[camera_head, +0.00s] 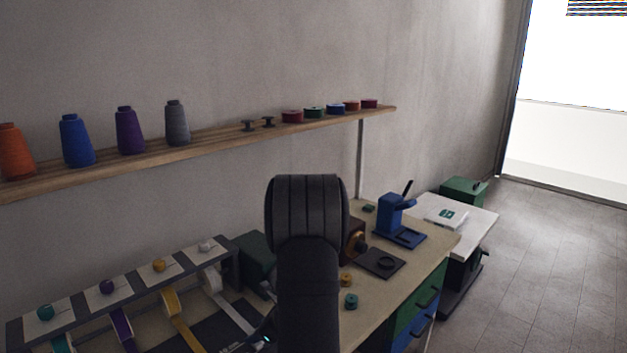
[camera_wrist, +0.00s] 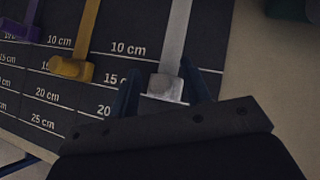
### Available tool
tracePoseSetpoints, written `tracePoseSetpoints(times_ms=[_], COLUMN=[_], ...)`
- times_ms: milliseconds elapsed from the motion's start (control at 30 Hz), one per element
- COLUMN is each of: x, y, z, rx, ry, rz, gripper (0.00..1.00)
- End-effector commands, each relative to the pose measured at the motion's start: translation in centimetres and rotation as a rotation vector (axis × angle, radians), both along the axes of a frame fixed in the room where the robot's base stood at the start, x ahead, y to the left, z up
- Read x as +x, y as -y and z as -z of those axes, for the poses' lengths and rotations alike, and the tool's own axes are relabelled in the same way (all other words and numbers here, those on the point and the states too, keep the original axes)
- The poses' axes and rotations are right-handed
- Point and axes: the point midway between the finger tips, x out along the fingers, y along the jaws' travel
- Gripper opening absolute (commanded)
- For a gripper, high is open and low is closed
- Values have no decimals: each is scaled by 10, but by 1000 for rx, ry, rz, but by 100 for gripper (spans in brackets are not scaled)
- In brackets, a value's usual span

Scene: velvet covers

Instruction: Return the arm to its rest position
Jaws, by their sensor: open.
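My gripper (camera_wrist: 160,68) is open in the wrist view, its two dark blue fingers apart. The white ribbon's pale end clip (camera_wrist: 165,88) shows between the fingers; I cannot tell whether they touch it. The white ribbon (camera_wrist: 177,35) runs away from the clip over a dark measuring mat (camera_wrist: 120,60) with cm marks. In the head view my black arm (camera_head: 307,265) rises in front of the worktable (camera_head: 375,310), and my gripper is hidden there.
A yellow ribbon (camera_head: 180,325) and purple ribbon (camera_head: 122,325) lie left of the white one, below a ribbon rack (camera_head: 130,285). A blue press (camera_head: 392,220) stands right of my arm. A wooden shelf (camera_head: 215,138) with thread cones and spools runs along the wall.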

Motion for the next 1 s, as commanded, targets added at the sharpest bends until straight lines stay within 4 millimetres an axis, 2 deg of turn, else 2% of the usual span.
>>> tracePoseSetpoints(times_ms=[367,1000], x=[-3,-35], y=[8,86], z=[-8,-93], rx=[2,0], ry=[1,4], rz=[1,4], gripper=[43,43])
